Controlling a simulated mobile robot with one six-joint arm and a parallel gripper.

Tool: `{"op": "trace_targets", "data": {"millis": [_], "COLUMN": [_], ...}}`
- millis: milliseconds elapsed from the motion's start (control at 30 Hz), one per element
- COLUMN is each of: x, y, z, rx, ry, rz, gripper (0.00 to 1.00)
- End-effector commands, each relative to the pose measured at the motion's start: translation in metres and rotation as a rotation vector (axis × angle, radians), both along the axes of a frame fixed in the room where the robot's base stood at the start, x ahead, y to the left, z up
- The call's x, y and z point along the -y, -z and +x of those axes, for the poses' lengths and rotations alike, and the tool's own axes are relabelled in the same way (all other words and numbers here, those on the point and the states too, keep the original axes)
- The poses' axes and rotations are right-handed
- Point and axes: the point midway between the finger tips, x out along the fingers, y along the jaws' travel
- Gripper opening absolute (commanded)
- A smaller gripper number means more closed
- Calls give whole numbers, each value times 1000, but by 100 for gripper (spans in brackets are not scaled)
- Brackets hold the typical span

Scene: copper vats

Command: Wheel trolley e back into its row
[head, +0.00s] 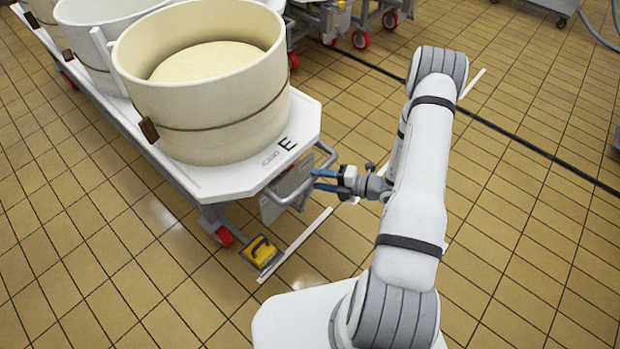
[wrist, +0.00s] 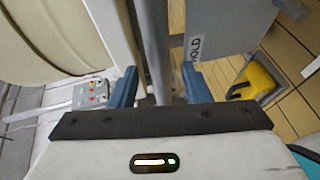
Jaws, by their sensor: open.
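Trolley e (head: 207,187) stands at the left, with a white top marked "E" and a row of cream tubs (head: 205,95) on it. Its grey handle rail (head: 328,157) sticks out at the near right end. My gripper (head: 325,180) is at this rail with its blue fingers pointing left. In the wrist view, my gripper (wrist: 160,88) is open, with a blue finger on each side of a grey bar (wrist: 155,50). Whether the fingers touch the bar is hard to tell. A yellow pedal (head: 261,250) sits low by the trolley's end, near a red wheel (head: 224,236).
White strips (head: 305,245) mark the tiled floor near the trolley's end. Other trolleys with red wheels (head: 361,40) stand behind. A dark line (head: 520,143) crosses the floor at the right. A grey plate (wrist: 222,40) reads "HOLD".

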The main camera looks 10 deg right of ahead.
Motion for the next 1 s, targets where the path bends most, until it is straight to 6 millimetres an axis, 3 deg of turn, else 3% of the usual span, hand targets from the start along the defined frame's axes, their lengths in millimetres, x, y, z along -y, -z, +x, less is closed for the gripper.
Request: {"op": "trace_targets", "data": {"millis": [100,300,667,1000], "x": [-18,-37,-41,-41], "y": [5,8,8,8], "z": [10,22,25,24], "rx": [1,2,2,2], "ry": [-6,-5,-4,-5], "rz": [-2,-2,-2,-2], "gripper": [43,43,42,15]}}
